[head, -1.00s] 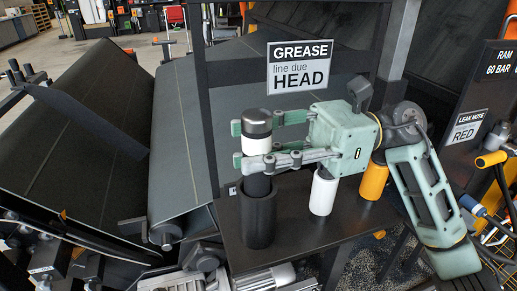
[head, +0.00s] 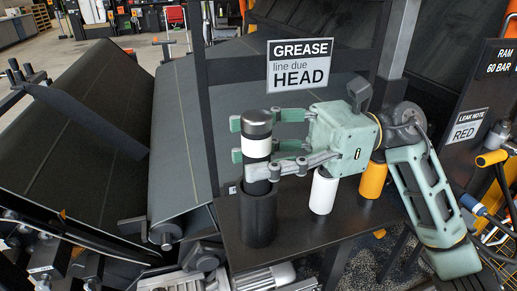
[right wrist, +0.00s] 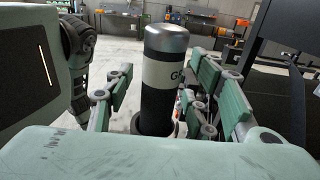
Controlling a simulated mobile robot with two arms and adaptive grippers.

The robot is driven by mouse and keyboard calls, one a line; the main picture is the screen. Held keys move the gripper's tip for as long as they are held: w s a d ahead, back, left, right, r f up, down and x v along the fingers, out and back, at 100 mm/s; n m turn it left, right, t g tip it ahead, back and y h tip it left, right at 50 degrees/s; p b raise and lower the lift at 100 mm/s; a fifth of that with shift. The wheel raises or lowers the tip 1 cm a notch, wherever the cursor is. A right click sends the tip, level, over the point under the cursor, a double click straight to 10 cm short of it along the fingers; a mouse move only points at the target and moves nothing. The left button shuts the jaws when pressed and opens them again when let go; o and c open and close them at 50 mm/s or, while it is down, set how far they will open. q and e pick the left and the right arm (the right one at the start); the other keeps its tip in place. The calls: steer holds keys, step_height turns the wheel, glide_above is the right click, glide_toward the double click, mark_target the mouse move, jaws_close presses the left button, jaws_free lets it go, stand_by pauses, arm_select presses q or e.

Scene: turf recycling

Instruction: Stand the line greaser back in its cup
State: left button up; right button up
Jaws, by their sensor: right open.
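The line greaser (head: 257,147), a black cylinder with a white band and a metal-edged cap, stands upright with its lower end inside the black cup (head: 259,221). The cup sits on the dark shelf; how deep the greaser reaches is hidden by its wall. My right gripper (head: 256,150) is open, with its fingers on either side of the greaser above the cup rim. In the right wrist view the greaser (right wrist: 163,80) stands between the spread green pads, with gaps visible on both sides. My left gripper is not in view.
A white cylinder (head: 322,194) and an orange cylinder (head: 373,181) stand right of the cup, below my right gripper. A GREASE line due HEAD sign (head: 300,66) hangs behind. Dark turf rollers or belts (head: 100,130) fill the left.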

steer(key=shift+d, duration=0.1)
steer(key=v, duration=0.8)
steer(key=shift+r, duration=0.1)
